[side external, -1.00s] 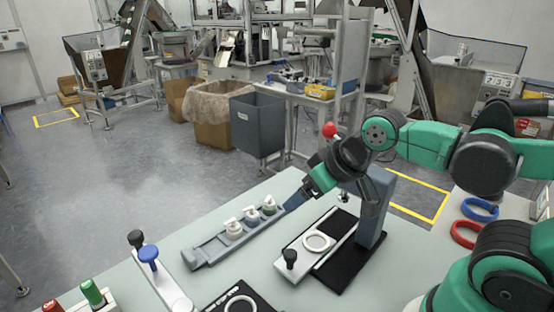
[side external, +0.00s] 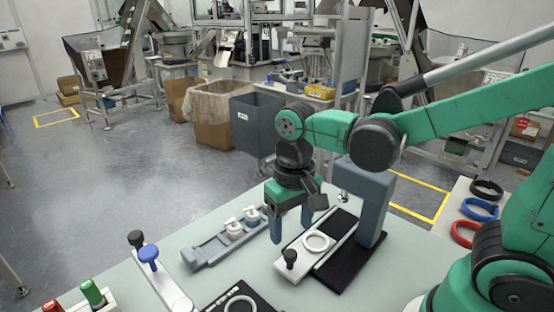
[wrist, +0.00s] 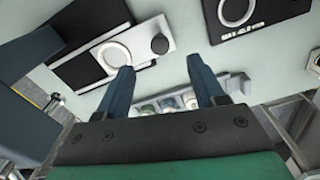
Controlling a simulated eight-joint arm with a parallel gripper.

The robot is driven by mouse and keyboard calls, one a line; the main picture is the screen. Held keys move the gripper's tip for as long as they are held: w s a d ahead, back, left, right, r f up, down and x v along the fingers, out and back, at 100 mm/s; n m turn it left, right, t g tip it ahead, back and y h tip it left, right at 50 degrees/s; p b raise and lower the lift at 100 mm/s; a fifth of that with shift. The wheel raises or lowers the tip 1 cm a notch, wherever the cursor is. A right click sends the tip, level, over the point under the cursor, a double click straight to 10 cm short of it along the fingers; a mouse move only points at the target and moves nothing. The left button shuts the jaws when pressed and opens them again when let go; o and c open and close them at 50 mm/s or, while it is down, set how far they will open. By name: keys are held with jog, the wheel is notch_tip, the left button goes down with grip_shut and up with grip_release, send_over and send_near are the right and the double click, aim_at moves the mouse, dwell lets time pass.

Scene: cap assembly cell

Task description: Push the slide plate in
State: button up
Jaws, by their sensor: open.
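The slide plate (side external: 301,258) is a pale grey plate with a white ring on top and a black knob (side external: 290,257) at its near end. It lies partly over the black base (side external: 345,272) of the blue-grey press column (side external: 371,205), its knob end sticking out. In the wrist view the slide plate (wrist: 112,72) and knob (wrist: 160,44) show beyond the fingers. My gripper (side external: 291,229) is open and empty, fingers pointing down, between the plate and the cap tray. It also shows in the wrist view (wrist: 160,64). I cannot tell its exact height.
A blue-grey tray (side external: 205,252) holds several small caps; my gripper hides part of it. A second black fixture (side external: 218,300) with a white ring lies at the front. A blue-knobbed lever bar (side external: 170,292) and red and green buttons are at left. Coloured rings lie at right.

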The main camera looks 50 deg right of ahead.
aim_at(291, 252)
jog(key=shift+f, duration=2.75)
grip_shut()
